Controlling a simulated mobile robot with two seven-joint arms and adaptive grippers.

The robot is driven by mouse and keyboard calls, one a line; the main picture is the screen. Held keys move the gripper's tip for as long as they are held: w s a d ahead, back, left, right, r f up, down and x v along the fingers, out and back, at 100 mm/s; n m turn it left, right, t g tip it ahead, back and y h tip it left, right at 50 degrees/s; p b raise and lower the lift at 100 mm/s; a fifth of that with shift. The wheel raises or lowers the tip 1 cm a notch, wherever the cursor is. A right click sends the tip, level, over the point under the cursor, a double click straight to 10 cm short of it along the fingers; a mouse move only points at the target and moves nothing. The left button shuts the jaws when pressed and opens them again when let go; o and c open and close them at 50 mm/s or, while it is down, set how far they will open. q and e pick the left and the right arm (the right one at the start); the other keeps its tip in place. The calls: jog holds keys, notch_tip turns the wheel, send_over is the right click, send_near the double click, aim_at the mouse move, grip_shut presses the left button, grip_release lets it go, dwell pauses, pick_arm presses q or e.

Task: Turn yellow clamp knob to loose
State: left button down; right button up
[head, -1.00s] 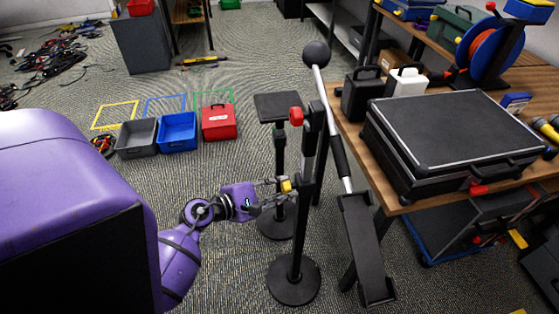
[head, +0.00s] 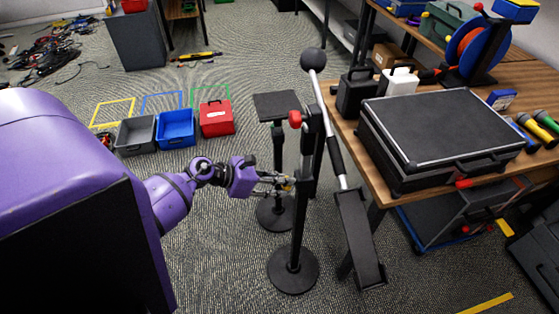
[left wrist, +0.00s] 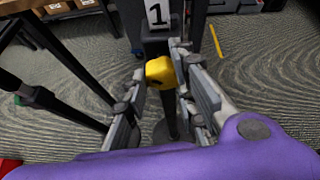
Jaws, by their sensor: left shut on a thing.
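The yellow clamp knob (left wrist: 160,72) sits on a black upright stand, just below a white label with the number 1 (left wrist: 157,14) in the left wrist view. My left gripper (left wrist: 152,84) has its fingers on both sides of the knob and is shut on it. In the head view the left gripper (head: 284,184) reaches the stand from the left, and its fingers partly hide the knob (head: 288,187). A red knob (head: 295,119) sits higher on the same stand. My right gripper does not show.
A boom with a black ball end (head: 313,60) leans beside the stand. A wooden table (head: 345,125) with a large black case (head: 440,125) stands to the right. Grey (head: 135,137), blue (head: 176,130) and red (head: 216,119) containers sit on the floor to the left.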

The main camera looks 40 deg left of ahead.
pick_arm(q)
jog(key=shift+w+a+f+n+g+h+b, duration=0.15)
jog(key=shift+n+g+h+b, duration=0.3)
jog(key=shift+n+h+b, duration=0.5)
jog(key=shift+w+a+f+n+g+h+b, duration=0.15)
jog(key=shift+n+g+h+b, duration=0.4)
jog(key=shift+n+b, duration=0.65)
jog(key=shift+w+a+n+g+h+b, duration=0.1)
jog(key=shift+a+n+g+h+b, duration=0.25)
jog(key=shift+n+h+b, duration=0.75)
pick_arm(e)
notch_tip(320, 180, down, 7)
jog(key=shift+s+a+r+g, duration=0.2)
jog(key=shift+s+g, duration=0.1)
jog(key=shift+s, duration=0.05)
pick_arm(q)
jog(key=shift+d+y, duration=0.1)
jog(key=shift+y, duration=0.2)
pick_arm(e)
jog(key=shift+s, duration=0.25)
pick_arm(q)
jog(key=c, duration=1.6)
grip_release()
jog(key=shift+f, duration=0.15)
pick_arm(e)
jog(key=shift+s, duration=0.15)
pick_arm(q)
jog(key=shift+o, duration=0.2)
jog(key=v, duration=1.2)
